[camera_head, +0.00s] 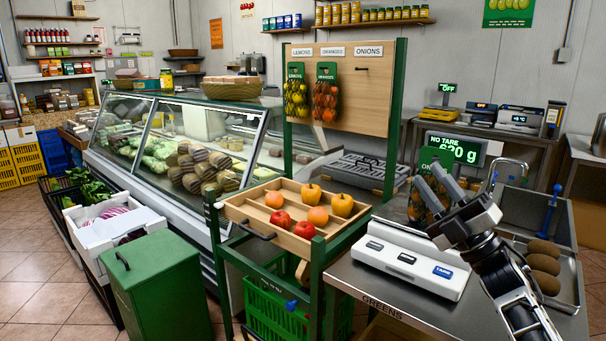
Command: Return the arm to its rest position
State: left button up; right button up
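My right arm comes in from the lower right. The scale's display (458,149) reads "NO TARE" and 620 g. My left gripper is not in view.
A steel counter (385,305) carries the scale and a tray of brown round items (542,264) beside my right arm. A wooden crate (262,222) of fruit and vegetables stands left. A rack board (345,95) holds lemon (296,92) and orange bags (326,95); its onions hook is empty.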

jog(key=w+d+f+m+t+h, duration=0.2)
jog(key=w+d+f+m+h, duration=0.15)
jog(key=m+h, duration=0.55)
jog(key=w+d+f+m+t+h, duration=0.2)
jog(key=w+d+m+h, duration=0.25)
jog(key=m+h, duration=0.4)
jog(key=d+f+m+g+h, duration=0.35)
jog(key=f+m+g, duration=0.3)
jog(key=f, duration=0.35)
jog(key=s+a+f+g+y, duration=0.1)
jog(key=s+a+f+y, duration=0.1)
jog(key=s+a+f, duration=0.5)
jog(key=s+a+f+g+y, duration=0.2)
jog(key=s+a+f, duration=0.2)
jog(key=s+f, duration=0.65)
jog(key=s+a+f+g, duration=0.1)
jog(key=s+a+f, duration=0.1)
jog(key=s, duration=0.4)
jog(key=s+a+f+g+y, duration=0.1)
jog(key=s+a+f, duration=0.2)
jog(key=s, duration=0.4)
jog(key=s+a+f+g, duration=0.1)
jog(key=s+a+f, duration=0.1)
jog(key=s, duration=0.5)
jog(key=shift+a+f, duration=0.4)
jog(key=shift+a, duration=0.15)
